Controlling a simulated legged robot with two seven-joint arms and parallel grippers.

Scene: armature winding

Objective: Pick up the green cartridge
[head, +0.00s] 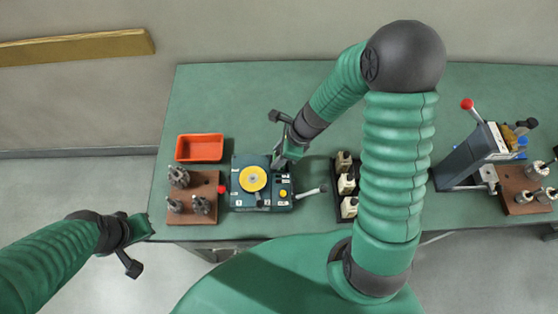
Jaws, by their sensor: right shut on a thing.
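My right gripper (279,164) reaches down over the back right corner of a dark winding device (239,199) with a yellow disc (253,178). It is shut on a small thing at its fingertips. That is probably the green cartridge, but it is mostly hidden and blends with the green of the arm. No other green cartridge stands out on the table. My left gripper (141,244) is off the table's front left edge, over the floor, away from everything.
An orange tray (200,149) and a brown board (206,213) with metal parts lie left of the device. A dark rack (338,188) with pale blocks is to its right. A lever press (464,157) and another brown board (520,205) stand far right on the green table (240,95).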

